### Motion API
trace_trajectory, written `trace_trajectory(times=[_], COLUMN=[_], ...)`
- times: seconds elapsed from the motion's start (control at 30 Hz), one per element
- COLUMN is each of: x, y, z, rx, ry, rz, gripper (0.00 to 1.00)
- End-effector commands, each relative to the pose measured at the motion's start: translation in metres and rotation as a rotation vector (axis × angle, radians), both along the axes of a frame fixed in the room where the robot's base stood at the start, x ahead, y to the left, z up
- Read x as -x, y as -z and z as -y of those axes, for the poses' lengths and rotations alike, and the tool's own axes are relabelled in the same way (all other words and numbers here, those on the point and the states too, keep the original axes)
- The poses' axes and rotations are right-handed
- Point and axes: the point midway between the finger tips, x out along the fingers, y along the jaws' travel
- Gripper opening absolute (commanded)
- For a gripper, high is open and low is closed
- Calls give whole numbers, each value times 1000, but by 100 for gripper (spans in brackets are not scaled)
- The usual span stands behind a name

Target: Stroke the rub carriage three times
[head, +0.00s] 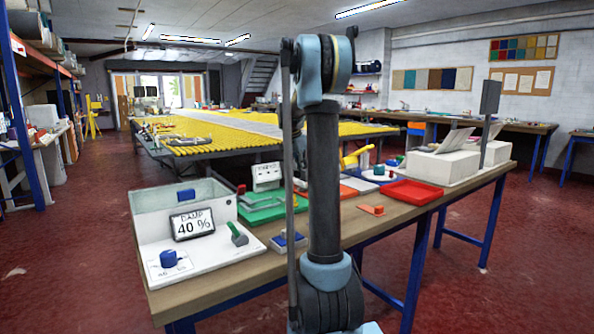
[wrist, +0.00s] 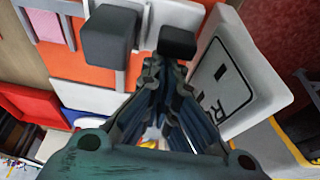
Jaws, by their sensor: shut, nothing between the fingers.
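In the wrist view my gripper (wrist: 164,70) is shut and empty, its fingertips close together. A dark grey block (wrist: 110,34) stands beyond and left of the fingertips, among white parts over an orange base (wrist: 75,68). It looks like the rub carriage, but I cannot be sure. A smaller black block (wrist: 178,41) lies just beyond the fingertips; I cannot tell whether they touch it. A white sign (wrist: 228,80) with a black frame and partly hidden lettering stands close on the right.
The wooden bench (head: 385,222) carries a white damp box (head: 150,222) reading 40 %, a green tray (head: 262,212), a red tray (head: 411,192) and an orange piece (head: 371,210). A grey post (head: 489,100) rises at the right. Red floor lies open in front.

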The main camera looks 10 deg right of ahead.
Motion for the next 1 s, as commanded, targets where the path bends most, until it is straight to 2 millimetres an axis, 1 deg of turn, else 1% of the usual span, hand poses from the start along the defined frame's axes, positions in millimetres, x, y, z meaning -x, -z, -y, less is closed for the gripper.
trace_trajectory(times=[0.1, 0.43, 0.57, 0.67, 0.87, 0.9, 1.0], x=[4, 5, 3, 0, -10, -7, -5], y=[0, 1, 1, 2, 2, -10, -29], z=[1, -4, -1, 8, 43, 37, 32], rx=[-2, -8, -7, -7, 0, 0, 1], ry=[7, 3, 3, 3, 7, 5, 6], rz=[-3, -5, -5, -5, -3, -3, -3], gripper=[0, 0, 0, 0, 0, 0, 0])
